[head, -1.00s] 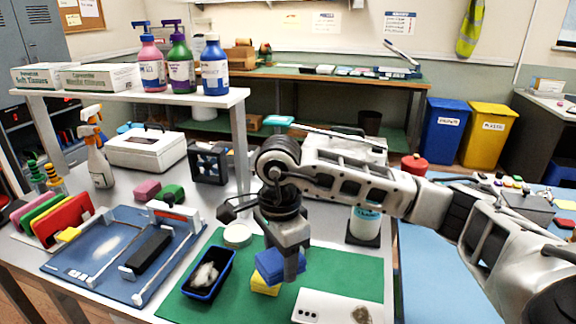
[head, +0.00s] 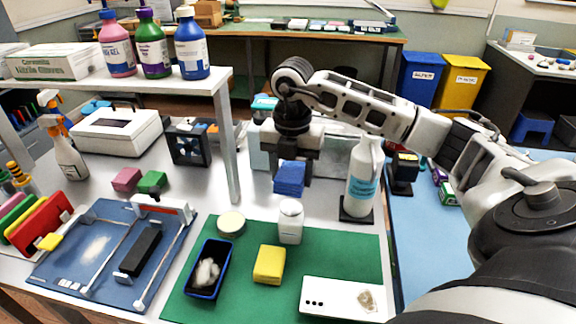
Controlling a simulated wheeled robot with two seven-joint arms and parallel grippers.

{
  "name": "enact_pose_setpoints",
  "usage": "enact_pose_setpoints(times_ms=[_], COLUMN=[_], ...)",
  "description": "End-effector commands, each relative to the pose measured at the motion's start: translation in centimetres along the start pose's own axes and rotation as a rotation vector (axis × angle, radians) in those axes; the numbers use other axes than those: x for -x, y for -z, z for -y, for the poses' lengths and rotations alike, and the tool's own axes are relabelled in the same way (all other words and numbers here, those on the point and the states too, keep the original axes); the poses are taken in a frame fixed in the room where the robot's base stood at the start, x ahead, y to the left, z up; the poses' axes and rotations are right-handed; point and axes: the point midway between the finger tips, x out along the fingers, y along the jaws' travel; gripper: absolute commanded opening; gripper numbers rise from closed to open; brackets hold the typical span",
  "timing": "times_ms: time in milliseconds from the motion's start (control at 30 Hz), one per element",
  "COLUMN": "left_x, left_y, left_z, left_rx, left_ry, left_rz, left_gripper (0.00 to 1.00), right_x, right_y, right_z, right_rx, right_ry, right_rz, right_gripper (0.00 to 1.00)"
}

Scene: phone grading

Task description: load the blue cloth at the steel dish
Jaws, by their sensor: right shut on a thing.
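The blue cloth (head: 289,179) is a folded pad held in my right gripper (head: 293,163), which is shut on it and points down. The cloth is in the air, above and behind a small white bottle (head: 290,224) with a pale top. I cannot pick out the steel dish for certain; the small bottle's top may be it, but its material is too small to tell. The gripper hides part of the cloth's upper side. My left gripper is not in view.
A tall labelled bottle (head: 362,182) stands right of the cloth. A shelf leg (head: 231,150) stands to its left.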

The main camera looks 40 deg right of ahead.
Motion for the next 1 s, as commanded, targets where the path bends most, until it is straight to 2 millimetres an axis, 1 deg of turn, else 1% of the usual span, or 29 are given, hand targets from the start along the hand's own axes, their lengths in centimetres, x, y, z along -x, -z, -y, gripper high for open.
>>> enact_pose_setpoints(times_ms=[33, 200, 500, 600, 700, 1000], left_x=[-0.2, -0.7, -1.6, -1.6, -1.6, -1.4], left_y=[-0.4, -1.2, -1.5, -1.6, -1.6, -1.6], left_z=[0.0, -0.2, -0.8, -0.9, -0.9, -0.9], left_rx=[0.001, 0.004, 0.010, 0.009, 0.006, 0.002], left_ry=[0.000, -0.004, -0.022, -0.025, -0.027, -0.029], left_rz=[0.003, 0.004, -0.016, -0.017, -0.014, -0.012], left_gripper=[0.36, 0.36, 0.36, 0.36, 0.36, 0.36], right_x=[-0.4, -1.8, -5.0, -5.6, -5.9, -5.8], right_y=[0.0, 0.0, 0.0, 0.0, 0.0, 0.0], right_z=[0.0, 0.0, 0.0, 0.0, 0.0, 0.0], right_rx=[-0.001, 0.001, 0.003, 0.003, 0.004, 0.004], right_ry=[0.000, 0.000, -0.001, -0.001, -0.001, -0.001], right_rz=[0.000, 0.000, 0.001, 0.000, 0.000, 0.000], right_gripper=[0.34, 0.34, 0.34, 0.34, 0.34, 0.34])
